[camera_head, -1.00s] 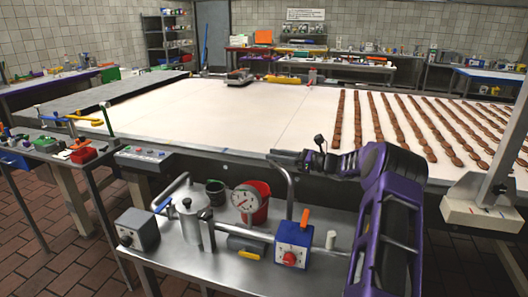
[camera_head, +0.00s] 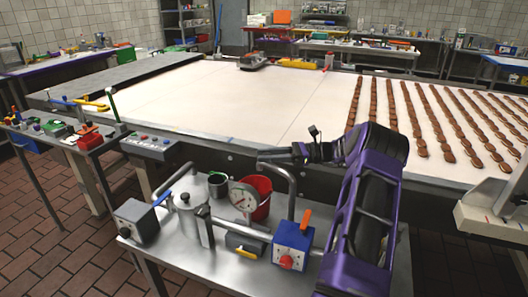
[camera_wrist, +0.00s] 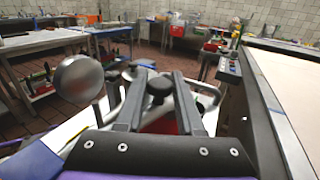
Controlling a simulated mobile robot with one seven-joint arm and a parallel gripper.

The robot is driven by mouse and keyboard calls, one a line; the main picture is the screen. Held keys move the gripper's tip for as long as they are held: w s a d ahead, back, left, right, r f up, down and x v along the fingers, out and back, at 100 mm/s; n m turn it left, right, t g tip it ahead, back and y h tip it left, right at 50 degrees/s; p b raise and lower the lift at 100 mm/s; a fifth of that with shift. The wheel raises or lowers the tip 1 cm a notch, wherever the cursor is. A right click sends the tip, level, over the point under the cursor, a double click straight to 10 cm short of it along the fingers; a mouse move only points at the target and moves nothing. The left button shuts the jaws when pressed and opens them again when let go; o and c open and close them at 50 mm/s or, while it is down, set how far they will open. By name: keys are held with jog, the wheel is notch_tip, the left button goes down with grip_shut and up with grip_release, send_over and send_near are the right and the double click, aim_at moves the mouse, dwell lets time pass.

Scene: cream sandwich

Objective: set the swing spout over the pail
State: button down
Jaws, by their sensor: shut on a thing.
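The swing spout (camera_head: 291,190) is a grey bent pipe rising behind the blue box. Its top bends left, and in the head view its free end appears above the red pail (camera_head: 262,205). How exactly the end lines up with the pail's mouth in depth, I cannot tell. My gripper (camera_head: 264,154) is at the top of the spout, reaching in from the right. Red of the pail (camera_wrist: 160,126) shows below the knob, partly hidden by the fingers.
A round gauge (camera_head: 243,197) stands in front of the pail. The wide white conveyor (camera_head: 230,110) lies behind.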

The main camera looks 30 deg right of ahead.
jog(key=shift+s+a+n+g+y, duration=0.3)
jog(key=shift+a+n+g, duration=0.3)
jog(key=shift+g, duration=0.35)
jog(key=shift+s+a+n+g+y, duration=0.15)
jog(key=shift+a+n+g+y, duration=0.3)
jog(key=shift+n+g, duration=0.4)
jog(key=c, duration=0.6)
grip_release()
jog(key=shift+o, duration=0.2)
jog(key=shift+d, duration=0.1)
jog(key=v, duration=0.7)
jog(key=shift+b, duration=0.35)
jog(key=shift+d, duration=0.1)
